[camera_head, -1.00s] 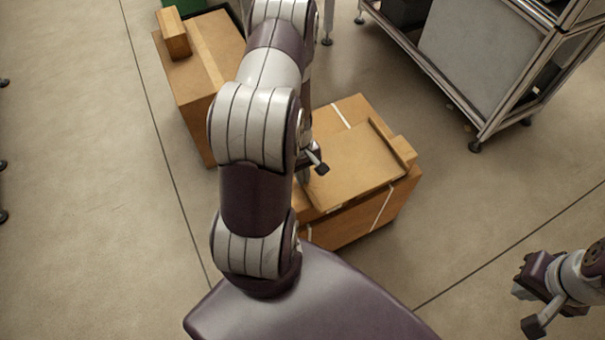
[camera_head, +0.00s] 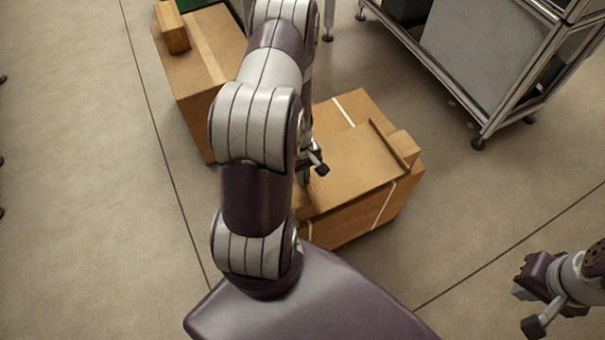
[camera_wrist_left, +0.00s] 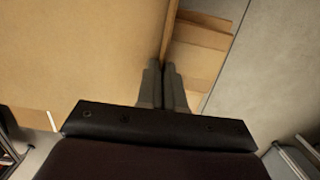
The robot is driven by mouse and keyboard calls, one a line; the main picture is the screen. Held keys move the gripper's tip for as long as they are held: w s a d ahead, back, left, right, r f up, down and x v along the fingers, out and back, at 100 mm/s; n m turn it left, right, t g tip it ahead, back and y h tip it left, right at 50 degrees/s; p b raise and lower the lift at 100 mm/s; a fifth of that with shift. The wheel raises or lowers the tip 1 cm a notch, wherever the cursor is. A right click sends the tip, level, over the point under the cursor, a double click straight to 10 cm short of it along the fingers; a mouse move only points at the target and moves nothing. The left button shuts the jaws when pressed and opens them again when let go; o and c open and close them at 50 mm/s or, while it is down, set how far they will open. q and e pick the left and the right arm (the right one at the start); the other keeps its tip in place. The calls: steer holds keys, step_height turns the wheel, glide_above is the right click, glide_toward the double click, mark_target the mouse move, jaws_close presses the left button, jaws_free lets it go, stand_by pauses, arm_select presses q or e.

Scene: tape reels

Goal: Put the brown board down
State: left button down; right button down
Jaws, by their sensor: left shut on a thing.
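The brown board (camera_head: 352,165) is a flat tan panel with a raised strip along its right edge. It lies on top of a cardboard box (camera_head: 350,226), about level, and I see no clear gap under it. My left gripper (camera_head: 306,178) is at the board's left side in the head view, its fingertips mostly hidden by my arm. In the left wrist view its fingers (camera_wrist_left: 163,82) are closed together on a thin upright edge of the board (camera_wrist_left: 90,50). My right gripper (camera_head: 528,290) is at the lower right, away from the board; its jaw gap is unclear.
A small wooden block (camera_head: 405,147) sits at the box's right end, beside the board. Another cardboard box (camera_head: 196,85) with a wooden block (camera_head: 172,28) on it stands behind on the left. A metal-framed cart (camera_head: 480,80) is at the upper right. The floor between is clear.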

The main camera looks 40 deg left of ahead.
arm_select(q)
steer(key=shift+f, duration=0.35)
steer(key=c, duration=1.2)
jaws_free()
steer(key=shift+r, duration=0.15)
